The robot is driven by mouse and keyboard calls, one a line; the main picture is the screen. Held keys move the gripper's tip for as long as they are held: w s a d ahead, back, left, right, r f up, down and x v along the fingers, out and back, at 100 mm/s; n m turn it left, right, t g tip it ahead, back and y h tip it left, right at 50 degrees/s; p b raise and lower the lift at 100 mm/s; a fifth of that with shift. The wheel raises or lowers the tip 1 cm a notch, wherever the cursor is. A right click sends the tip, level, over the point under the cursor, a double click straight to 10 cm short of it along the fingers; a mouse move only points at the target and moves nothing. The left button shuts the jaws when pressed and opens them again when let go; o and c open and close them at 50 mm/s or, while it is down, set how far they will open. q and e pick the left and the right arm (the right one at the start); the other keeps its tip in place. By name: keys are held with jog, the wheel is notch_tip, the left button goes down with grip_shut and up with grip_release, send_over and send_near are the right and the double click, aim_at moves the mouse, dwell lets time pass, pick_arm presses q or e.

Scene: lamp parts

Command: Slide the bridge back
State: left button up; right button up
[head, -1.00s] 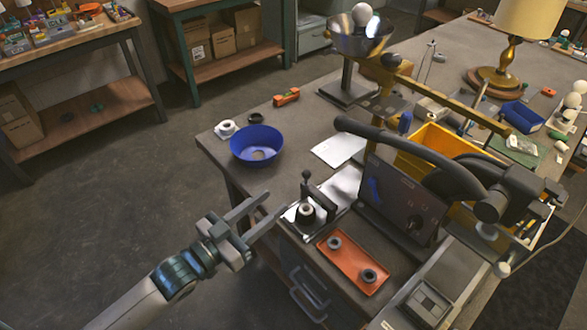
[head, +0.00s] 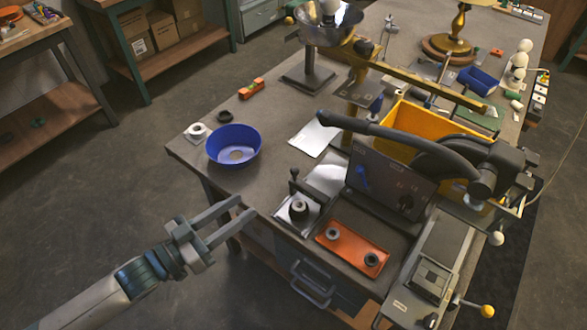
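A brass-coloured beam (head: 425,80) runs on a post across the bench, over the yellow bin. I cannot tell for sure whether it is the bridge. Beside it stands a dark machine with a panel (head: 388,187) and a long curved black lever (head: 400,138). In front are a small bright plate with a black ring (head: 298,209) and an upright black knob (head: 293,174). My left gripper (head: 246,208) is open and empty, its two fingers apart, at the bench's front left edge, left of the ring and touching nothing that I can make out. My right gripper is not in view.
An orange tray (head: 350,250) with two grey rings lies before the machine. A yellow bin (head: 405,117) stands behind the panel. The floor left of the bench is clear.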

aim_at(291, 173)
pick_arm(q)
jog(key=p+x, duration=0.5)
jog(key=x, duration=1.1)
jog(key=shift+w+d+r, duration=0.1)
jog(key=shift+d, duration=0.05)
jog(key=shift+w+d, duration=0.35)
jog(key=shift+c, duration=0.3)
grip_shut()
